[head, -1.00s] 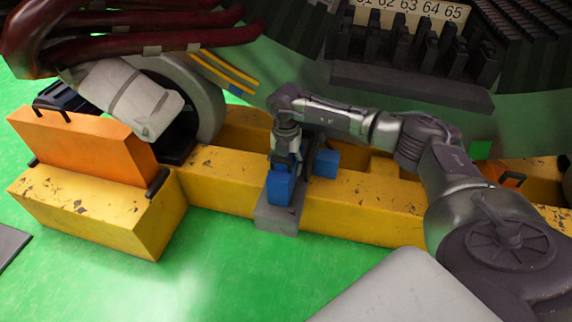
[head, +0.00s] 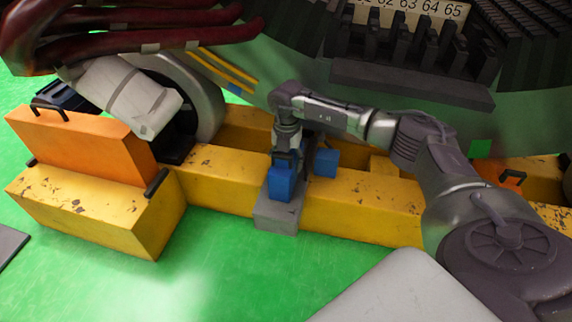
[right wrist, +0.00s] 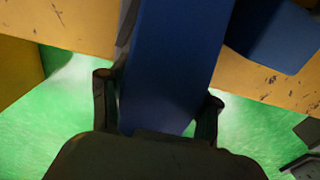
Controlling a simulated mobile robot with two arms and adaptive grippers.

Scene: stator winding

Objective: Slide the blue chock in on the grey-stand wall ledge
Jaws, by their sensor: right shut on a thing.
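A blue chock (head: 280,185) is held by my right gripper (head: 285,156), which points down over it. The chock is at the top of the grey stand (head: 278,217), in front of the yellow beam; I cannot tell whether it touches the stand. In the right wrist view the chock (right wrist: 172,65) fills the middle, between the two dark fingers of my right gripper (right wrist: 158,103). A second blue block (head: 326,162) is just to the right, by the yellow beam. It also shows in the right wrist view (right wrist: 277,35). The wall ledge is largely hidden by my gripper and the chock. My left gripper is out of view.
The long yellow beam (head: 375,205) runs behind the stand. A large grey-green machine body (head: 400,110) rises behind my right arm. An orange case (head: 85,143) sits on a yellow block (head: 90,210) at the left. The green floor (head: 220,265) in front is clear.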

